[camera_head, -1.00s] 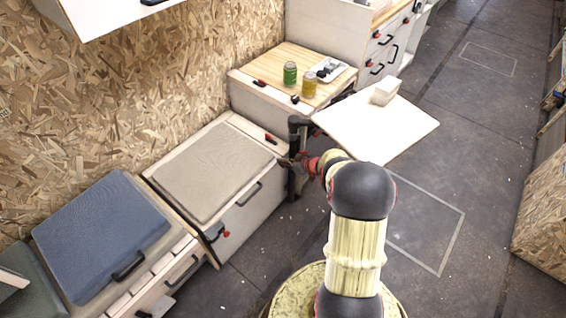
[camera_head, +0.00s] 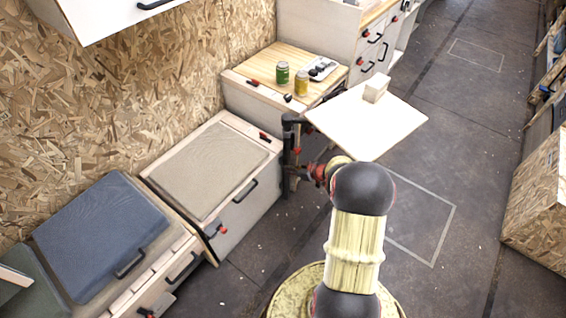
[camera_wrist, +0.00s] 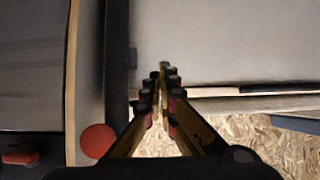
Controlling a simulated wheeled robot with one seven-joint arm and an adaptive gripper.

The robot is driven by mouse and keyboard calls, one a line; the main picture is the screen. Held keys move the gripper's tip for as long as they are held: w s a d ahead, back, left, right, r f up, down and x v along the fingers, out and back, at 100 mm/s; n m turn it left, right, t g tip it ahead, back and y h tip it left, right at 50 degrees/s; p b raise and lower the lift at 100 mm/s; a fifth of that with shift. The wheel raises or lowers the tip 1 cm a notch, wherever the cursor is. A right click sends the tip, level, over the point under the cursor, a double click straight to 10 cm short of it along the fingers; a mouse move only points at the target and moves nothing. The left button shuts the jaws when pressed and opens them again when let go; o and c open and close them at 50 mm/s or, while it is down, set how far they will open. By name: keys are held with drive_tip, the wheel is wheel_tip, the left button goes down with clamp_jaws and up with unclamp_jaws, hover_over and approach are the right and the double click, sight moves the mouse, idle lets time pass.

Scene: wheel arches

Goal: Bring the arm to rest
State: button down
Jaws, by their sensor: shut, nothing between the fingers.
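My gripper (camera_wrist: 163,72) shows in the wrist view with its two fingers together at the tips and nothing held. In the head view my arm stretches away from the base, and its end is low beside the beige-cushioned seat box and the black table post. The gripper's fingers are mostly hidden there behind my own arm. In the wrist view a pale grey panel fills the upper right beyond the fingertips.
A white swing-out table (camera_head: 362,128) with a small pale block (camera_head: 376,88) stands just beyond my arm. A wooden counter (camera_head: 262,62) holds a green can (camera_head: 282,73) and a yellow jar (camera_head: 301,83). A beige cushion (camera_head: 210,170) and blue cushion (camera_head: 98,235) lie left. Floor (camera_head: 450,150) is clear right.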

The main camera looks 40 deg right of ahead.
drive_tip(key=shift+s+d+f, duration=0.1)
drive_tip(key=shift+s+f, duration=0.15)
drive_tip(key=shift+s, duration=0.1)
